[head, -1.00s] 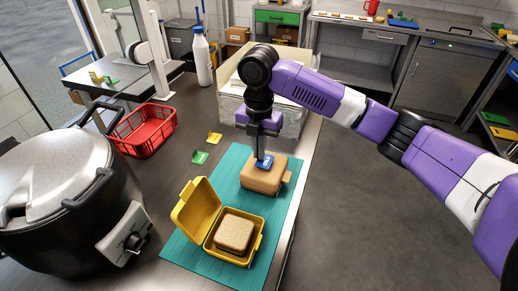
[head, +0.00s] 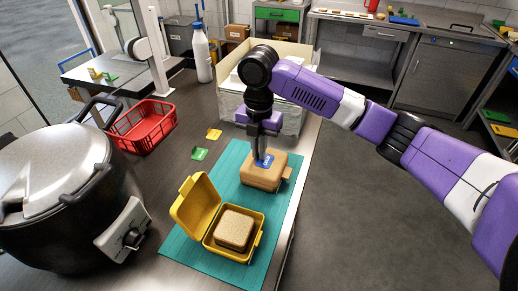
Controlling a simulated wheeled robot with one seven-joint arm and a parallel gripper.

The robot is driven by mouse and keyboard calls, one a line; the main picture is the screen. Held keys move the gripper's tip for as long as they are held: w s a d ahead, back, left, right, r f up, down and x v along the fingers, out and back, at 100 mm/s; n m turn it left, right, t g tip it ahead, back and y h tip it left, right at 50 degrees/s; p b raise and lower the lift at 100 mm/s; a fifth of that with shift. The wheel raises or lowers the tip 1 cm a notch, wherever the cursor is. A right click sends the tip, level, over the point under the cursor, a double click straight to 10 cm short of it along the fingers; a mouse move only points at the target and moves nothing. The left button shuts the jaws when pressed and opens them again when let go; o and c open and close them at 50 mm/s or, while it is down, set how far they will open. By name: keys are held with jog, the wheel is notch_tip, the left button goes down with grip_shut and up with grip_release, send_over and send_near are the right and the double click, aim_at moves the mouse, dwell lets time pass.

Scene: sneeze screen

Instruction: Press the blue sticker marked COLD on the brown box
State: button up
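The brown box (head: 262,177), with its lid shut and a latch at the right, stands on the teal mat (head: 232,164) behind the open yellow box. My gripper (head: 259,158) points down from above. Its fingers look close together, with the tips at the sticker's left edge. I cannot tell whether the tips touch the sticker or the lid. They hide a little of the top behind them.
An open yellow lunch box (head: 197,209) with a bread-like block (head: 234,229) stands in front. Yellow (head: 214,134) and green (head: 199,153) stickers lie left of the mat. A large cooker (head: 60,190) and a red basket (head: 143,126) stand left. A large open carton (head: 290,108) stands behind.

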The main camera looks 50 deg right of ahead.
jog(key=o, duration=0.3)
notch_tip(320, 180, up, 8)
jog(key=shift+f+b, duration=0.1)
jog(key=shift+b, duration=0.4)
jog(key=shift+c, duration=0.3)
dwell(0.4)
grip_shut()
dwell(1.6)
